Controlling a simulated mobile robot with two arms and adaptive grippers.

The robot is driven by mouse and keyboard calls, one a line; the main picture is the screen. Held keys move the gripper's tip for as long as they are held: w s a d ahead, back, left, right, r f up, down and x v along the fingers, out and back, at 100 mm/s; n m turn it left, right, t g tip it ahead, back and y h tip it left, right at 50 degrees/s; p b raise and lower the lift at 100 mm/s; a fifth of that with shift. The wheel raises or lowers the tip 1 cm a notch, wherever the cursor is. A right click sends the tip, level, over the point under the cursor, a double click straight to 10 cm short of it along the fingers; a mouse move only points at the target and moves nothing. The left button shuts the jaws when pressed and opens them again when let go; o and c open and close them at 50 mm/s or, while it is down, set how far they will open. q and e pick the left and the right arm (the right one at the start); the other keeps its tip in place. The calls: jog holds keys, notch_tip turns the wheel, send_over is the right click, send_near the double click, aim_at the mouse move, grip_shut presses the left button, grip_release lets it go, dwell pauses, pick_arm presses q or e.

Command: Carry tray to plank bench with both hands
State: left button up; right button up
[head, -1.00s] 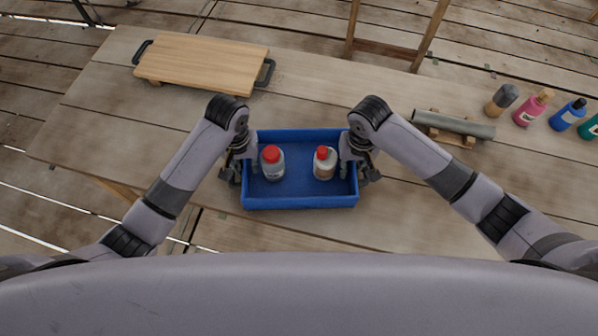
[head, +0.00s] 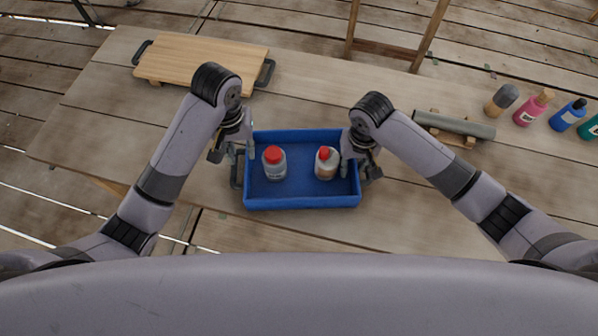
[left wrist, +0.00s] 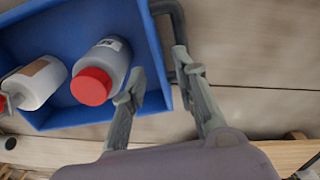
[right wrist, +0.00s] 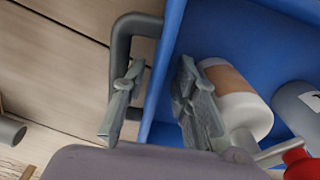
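A blue tray (head: 302,202) with a dark handle on each short end stands on a plank-topped table (head: 120,150). It holds two bottles with red caps, a grey one (head: 274,165) and a white one with a brown label (head: 326,165). My left gripper (head: 233,155) is open and empty near the tray's far left corner, its fingers apart above the left handle (left wrist: 168,10). My right gripper (head: 360,168) is at the right end, open, with one finger inside the wall and one by the right handle (right wrist: 120,45). I cannot tell which surface is the plank bench.
A wooden board with dark handles (head: 205,60) lies at the back left of the table. A grey cylinder on a wooden cradle (head: 455,124) and several bottles, one pink (head: 534,108), stand at the right. A wooden frame (head: 390,48) stands behind the table.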

notch_tip(320, 180, up, 11)
jog(key=shift+f, duration=0.1)
jog(key=shift+s, duration=0.1)
dwell(0.6)
